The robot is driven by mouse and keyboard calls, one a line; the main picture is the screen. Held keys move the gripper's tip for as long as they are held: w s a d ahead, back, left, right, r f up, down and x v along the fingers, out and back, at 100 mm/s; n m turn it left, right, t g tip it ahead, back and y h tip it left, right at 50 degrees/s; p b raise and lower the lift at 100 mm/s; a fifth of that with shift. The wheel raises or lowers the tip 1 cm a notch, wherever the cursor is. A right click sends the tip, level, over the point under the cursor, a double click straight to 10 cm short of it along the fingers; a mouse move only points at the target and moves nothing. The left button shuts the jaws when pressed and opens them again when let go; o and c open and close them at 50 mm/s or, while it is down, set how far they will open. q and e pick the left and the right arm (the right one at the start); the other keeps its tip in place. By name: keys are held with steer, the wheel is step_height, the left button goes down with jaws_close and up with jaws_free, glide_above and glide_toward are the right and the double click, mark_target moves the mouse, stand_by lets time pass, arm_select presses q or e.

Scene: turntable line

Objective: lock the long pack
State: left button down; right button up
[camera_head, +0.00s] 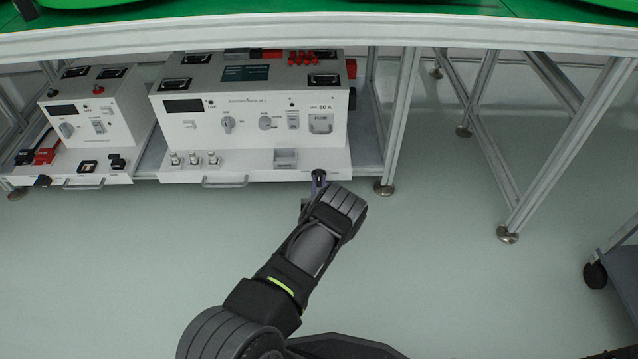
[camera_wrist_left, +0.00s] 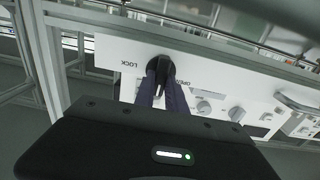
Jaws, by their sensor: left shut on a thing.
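The long pack (camera_head: 270,142) is the wider white box on the shelf under the green-topped table. Its front has dials, a fuse cover and a lower ledge. A black lock knob (camera_head: 319,176) sits at the right end of that ledge. In the left wrist view the knob (camera_wrist_left: 160,66) lies between the words LOCK and OPEN. My left gripper (camera_head: 317,186) is shut on the knob, with its two dark fingers (camera_wrist_left: 163,90) on either side of it. My arm partly hides the fingers in the head view. My right gripper is not in view.
A shorter white pack (camera_head: 97,115) stands to the left on the same shelf. A metal table leg (camera_head: 402,120) rises just right of the long pack. The table edge (camera_head: 300,42) overhangs both packs. The floor (camera_head: 440,260) in front is clear.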

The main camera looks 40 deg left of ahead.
arm_select(q)
steer(key=shift+m, duration=0.4)
steer(key=m, duration=0.4)
steer(key=shift+d+f, duration=0.1)
steer(key=m, duration=0.4)
steer(key=shift+w+d+m, duration=0.1)
steer(key=shift+m, duration=0.3)
steer(key=shift+f+m, duration=0.15)
steer(key=shift+m, duration=1.95)
steer(key=shift+f+m, duration=0.1)
steer(key=shift+m, duration=2)
steer(key=c, duration=1.4)
jaws_free()
